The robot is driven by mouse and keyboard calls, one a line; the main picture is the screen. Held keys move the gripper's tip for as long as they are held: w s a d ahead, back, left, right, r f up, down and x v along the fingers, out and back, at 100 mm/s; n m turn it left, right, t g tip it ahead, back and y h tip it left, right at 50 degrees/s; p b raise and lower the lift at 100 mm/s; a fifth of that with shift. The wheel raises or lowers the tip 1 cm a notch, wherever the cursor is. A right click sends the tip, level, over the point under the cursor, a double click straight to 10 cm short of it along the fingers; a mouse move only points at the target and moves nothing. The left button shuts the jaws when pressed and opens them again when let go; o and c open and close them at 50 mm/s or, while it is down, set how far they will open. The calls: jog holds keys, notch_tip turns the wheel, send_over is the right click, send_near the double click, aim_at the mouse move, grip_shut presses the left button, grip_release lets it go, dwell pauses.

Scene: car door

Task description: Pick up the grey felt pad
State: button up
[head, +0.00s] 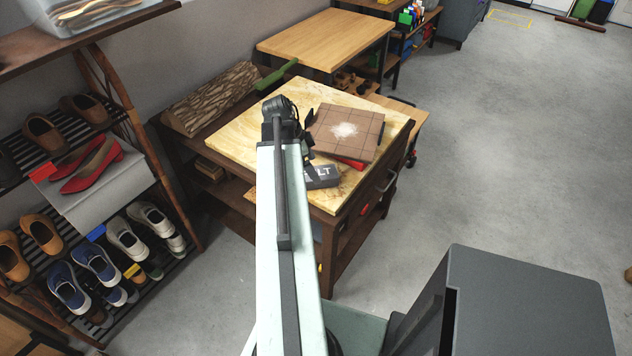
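A dark grey block-like pad (323,176) with white letters ending in "LT" lies near the front edge of the wooden workbench top (235,142). I take it to be the grey felt pad; my arm hides its left part. My arm reaches over the bench, and my gripper (306,132) is at its far end, above the bench top and beyond the pad. The gripper is small and dark and partly hidden by the arm, so its fingers cannot be made out. I see nothing clearly held in it.
A brown square board (347,131) with white powder lies right of the gripper, with a red thing (350,163) by its near edge. A shoe rack (80,200) stands left. Open floor (500,160) lies right.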

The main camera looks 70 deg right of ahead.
jog(key=b+x, duration=0.4)
jog(key=shift+w+d+f+b, duration=0.1)
jog(key=shift+w+f+b, duration=0.2)
jog(key=shift+f, duration=0.2)
jog(key=shift+s+d+f+b, duration=0.1)
jog(key=shift+s+f+b, duration=0.1)
jog(key=shift+f+b, duration=0.1)
jog(key=shift+r, duration=0.25)
jog(key=c, duration=1.6)
notch_tip(320, 180, up, 10)
jog(key=p, duration=1)
jog(key=shift+r+p, duration=0.15)
jog(key=shift+p, duration=0.2)
jog(key=shift+c, duration=0.2)
